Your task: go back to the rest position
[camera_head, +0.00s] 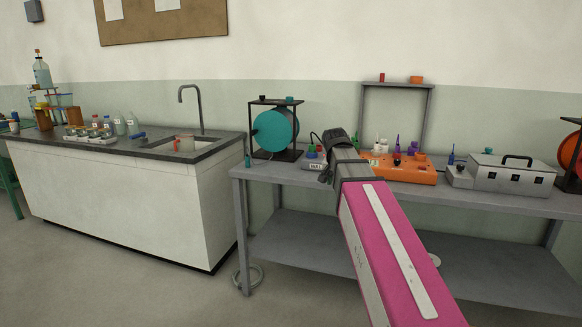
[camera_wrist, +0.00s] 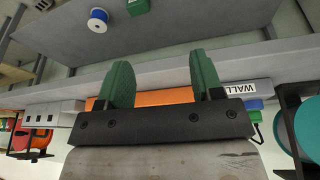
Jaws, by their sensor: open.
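My gripper (camera_wrist: 162,75) shows in the wrist view with its two green fingers spread apart. Nothing is between them. In the head view my pink arm reaches out over the grey bench (camera_head: 262,172). The arm's dark end is between the small labelled box (camera_head: 313,164) and the orange box (camera_head: 415,175), and the fingers cannot be made out there. In the wrist view the orange box (camera_wrist: 150,97) is partly hidden behind the gripper.
A teal disc in a black frame (camera_head: 272,131) stands left of my arm. A silver case (camera_head: 500,178) and an orange disc (camera_head: 572,152) stand to the right. A sink counter (camera_head: 130,190) is at the left. A blue spool (camera_wrist: 98,19) lies on the lower shelf.

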